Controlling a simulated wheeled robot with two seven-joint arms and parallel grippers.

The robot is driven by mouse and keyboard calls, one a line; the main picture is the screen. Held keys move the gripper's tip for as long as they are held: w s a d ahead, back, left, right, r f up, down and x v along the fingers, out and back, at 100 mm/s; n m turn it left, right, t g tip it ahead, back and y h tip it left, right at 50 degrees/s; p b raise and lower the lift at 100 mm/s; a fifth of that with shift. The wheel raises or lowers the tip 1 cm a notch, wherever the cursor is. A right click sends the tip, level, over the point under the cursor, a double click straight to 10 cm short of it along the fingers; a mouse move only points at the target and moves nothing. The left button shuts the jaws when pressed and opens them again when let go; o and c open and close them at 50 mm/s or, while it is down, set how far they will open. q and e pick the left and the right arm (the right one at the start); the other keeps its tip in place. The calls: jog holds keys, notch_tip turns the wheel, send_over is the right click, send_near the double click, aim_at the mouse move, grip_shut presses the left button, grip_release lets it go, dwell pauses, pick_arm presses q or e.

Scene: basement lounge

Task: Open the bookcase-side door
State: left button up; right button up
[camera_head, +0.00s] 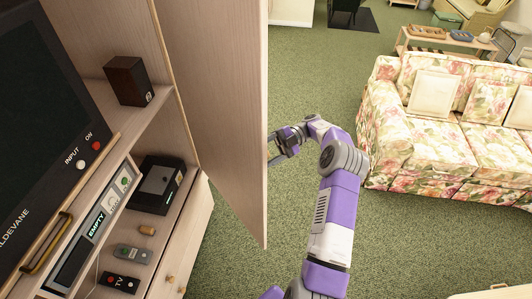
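The pale wood door (215,100) stands swung open, out from the front of the media cabinet. Its left side meets the cabinet and its free edge points toward the room. My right gripper (273,149) is at that free edge, about mid-height, with its arm reaching up from the bottom of the head view. The fingertips are small and partly hidden by the door edge, so I cannot tell whether they grip it. No handle shows on the visible door face. My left gripper is not in view.
The cabinet holds a television (40,110), a small dark speaker (130,81), a black box (160,185) and remotes (120,282). A floral sofa (450,140) stands right of my arm.

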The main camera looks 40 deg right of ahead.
jog(key=shift+r, duration=0.1)
notch_tip(320, 180, up, 10)
jog(key=shift+f+p, duration=0.1)
jog(key=shift+p, duration=0.35)
